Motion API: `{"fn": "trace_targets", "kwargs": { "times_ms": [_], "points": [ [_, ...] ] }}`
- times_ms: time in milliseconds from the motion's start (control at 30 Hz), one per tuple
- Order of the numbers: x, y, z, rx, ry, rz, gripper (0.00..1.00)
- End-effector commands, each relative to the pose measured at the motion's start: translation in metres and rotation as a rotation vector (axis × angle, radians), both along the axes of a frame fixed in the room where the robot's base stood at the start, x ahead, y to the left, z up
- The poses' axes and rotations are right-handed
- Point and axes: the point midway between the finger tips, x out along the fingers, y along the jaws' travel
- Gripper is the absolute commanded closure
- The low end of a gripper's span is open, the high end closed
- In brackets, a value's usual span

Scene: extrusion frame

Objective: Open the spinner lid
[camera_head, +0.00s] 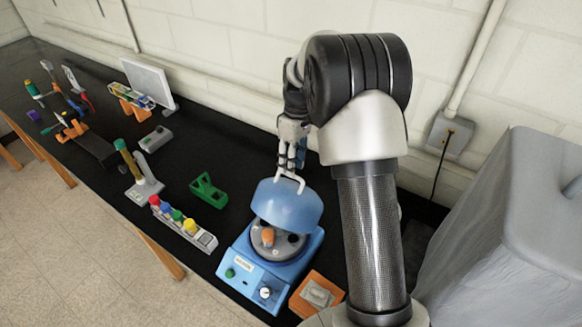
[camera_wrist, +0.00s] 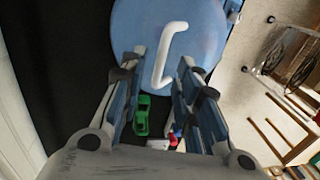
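The blue spinner (camera_head: 243,268) stands on the black bench in the head view. Its round blue lid (camera_head: 288,208) is tilted up, and the rotor (camera_head: 280,246) with an orange piece in it shows below. The white lid handle (camera_head: 292,179) is at the lid's upper side. My gripper (camera_head: 290,163) is at the handle. In the wrist view, the lid (camera_wrist: 208,20) fills the top and the handle (camera_wrist: 163,58) lies between my gripper's two spread fingers (camera_wrist: 162,66). Gaps show beside the handle, so the fingers look open. Exact contact is hard to tell.
A rack with coloured caps (camera_head: 183,227) and a green holder (camera_head: 207,190) stand left of the spinner. An orange block with a grey top (camera_head: 317,294) lies at its right front. A grey covered shape (camera_head: 510,235) stands at right. The wall is close behind.

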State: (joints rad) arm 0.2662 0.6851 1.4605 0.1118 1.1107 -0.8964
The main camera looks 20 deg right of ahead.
Motion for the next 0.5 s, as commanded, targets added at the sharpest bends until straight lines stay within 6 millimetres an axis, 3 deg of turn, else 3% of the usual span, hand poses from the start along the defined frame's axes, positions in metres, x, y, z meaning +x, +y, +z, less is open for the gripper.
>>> {"fn": "trace_targets", "kwargs": {
  "times_ms": [200,500],
  "points": [
    [-0.002,0.002,-0.018,0.000,0.000,0.000,0.70],
    [-0.002,0.003,-0.020,0.000,0.000,0.000,0.70]
  ]
}}
